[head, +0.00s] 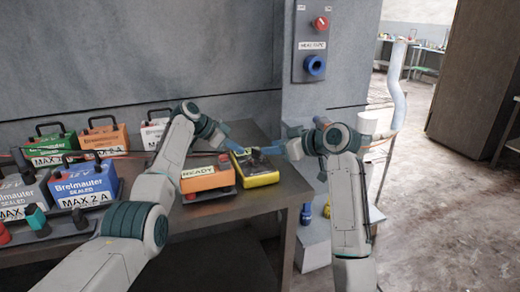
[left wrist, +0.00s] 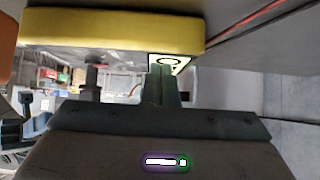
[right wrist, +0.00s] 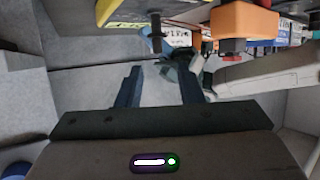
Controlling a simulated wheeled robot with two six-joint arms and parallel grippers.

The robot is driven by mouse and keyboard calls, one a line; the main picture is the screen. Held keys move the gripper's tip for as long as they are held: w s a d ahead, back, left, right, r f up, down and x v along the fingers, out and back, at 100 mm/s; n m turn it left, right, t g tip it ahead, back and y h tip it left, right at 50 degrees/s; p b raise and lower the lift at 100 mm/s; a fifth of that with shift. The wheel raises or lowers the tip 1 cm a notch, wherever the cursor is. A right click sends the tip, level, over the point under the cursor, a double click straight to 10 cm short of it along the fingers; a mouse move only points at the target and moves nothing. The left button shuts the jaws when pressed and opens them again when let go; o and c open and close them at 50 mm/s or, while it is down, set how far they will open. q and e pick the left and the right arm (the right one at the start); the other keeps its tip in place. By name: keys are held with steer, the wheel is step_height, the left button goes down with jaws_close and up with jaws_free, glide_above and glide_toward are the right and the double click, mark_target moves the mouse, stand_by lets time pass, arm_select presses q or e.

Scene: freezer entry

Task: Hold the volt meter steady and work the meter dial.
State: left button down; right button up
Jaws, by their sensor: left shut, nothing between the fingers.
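The volt meter (head: 262,179) is a yellow-edged box with a dark face, lying on the bench beside the READY box. In the left wrist view its yellow side (left wrist: 110,32) fills the top. A white patch with a black ring (left wrist: 172,61), perhaps the dial, shows at its edge. My left gripper (head: 250,152) is over the meter's face, fingers together and empty; whether the tips touch the dial is unclear. My right gripper (head: 285,149) is at the meter's right side. In the right wrist view its fingers (right wrist: 160,80) stand apart with nothing held between them.
An orange READY box (head: 205,179) sits directly left of the meter. Several batteries (head: 84,186) with handles crowd the bench's left side. A wall panel (head: 312,65) with a red knob and blue socket is behind. Open floor lies to the right.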

mark_target(256, 150)
steer(key=x, duration=0.5)
steer(key=shift+w+a+f, duration=0.2)
jaws_close()
